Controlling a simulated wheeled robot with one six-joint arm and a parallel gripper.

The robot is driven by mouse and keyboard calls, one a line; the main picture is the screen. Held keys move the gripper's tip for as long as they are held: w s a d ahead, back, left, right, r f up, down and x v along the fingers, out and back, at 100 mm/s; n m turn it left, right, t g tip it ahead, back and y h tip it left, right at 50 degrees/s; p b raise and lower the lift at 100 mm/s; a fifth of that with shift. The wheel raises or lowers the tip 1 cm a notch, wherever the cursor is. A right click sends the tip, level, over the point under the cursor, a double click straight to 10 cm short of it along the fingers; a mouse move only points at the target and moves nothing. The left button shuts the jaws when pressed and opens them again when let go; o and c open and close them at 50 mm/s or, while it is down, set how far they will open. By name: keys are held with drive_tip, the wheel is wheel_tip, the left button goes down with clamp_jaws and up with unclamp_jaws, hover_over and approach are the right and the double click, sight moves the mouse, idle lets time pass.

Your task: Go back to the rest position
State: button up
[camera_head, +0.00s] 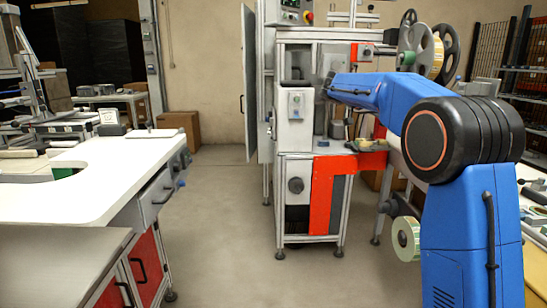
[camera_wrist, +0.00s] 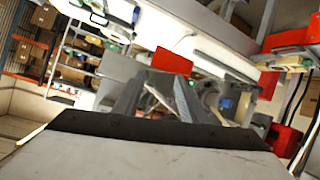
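My blue arm reaches left from its black elbow joint in the head view, toward the front of the grey-framed machine (camera_head: 312,35). My gripper, at the arm's far end, is small and partly hidden against the machine in that view. In the wrist view my gripper (camera_wrist: 155,98) shows two grey fingers standing apart. I see no reel held between them. A lower reel (camera_head: 405,238) hangs beside my arm.
A white worktable (camera_head: 110,165) with red cabinet doors stands at left. The machine's red guard panel (camera_head: 322,195) and red shelf are just below my forearm. Open floor (camera_head: 222,220) lies between worktable and machine. Shelving (camera_head: 525,70) stands at right.

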drive_tip(key=s+a+f+n+t+y, duration=0.15)
drive_tip(key=s+f+n+y, duration=0.3)
drive_tip(key=s, duration=0.95)
drive_tip(key=s+a+f+n+g+y, duration=0.1)
drive_tip(key=s+a+f+n+y, duration=0.3)
drive_tip(key=s, duration=1)
drive_tip(key=s+a+f+n+t+y, duration=0.1)
drive_tip(key=s+a+f, duration=0.3)
drive_tip(key=s+f, duration=0.6)
drive_tip(key=s+a+f+n+t+y, duration=0.1)
drive_tip(key=s+a+f+n+y, duration=0.2)
drive_tip(key=s+f, duration=0.7)
drive_tip(key=s+n, duration=0.1)
drive_tip(key=s, duration=0.4)
drive_tip(key=shift+a, duration=0.35)
drive_tip(key=shift+w+y, duration=0.1)
drive_tip(key=shift+y, duration=0.15)
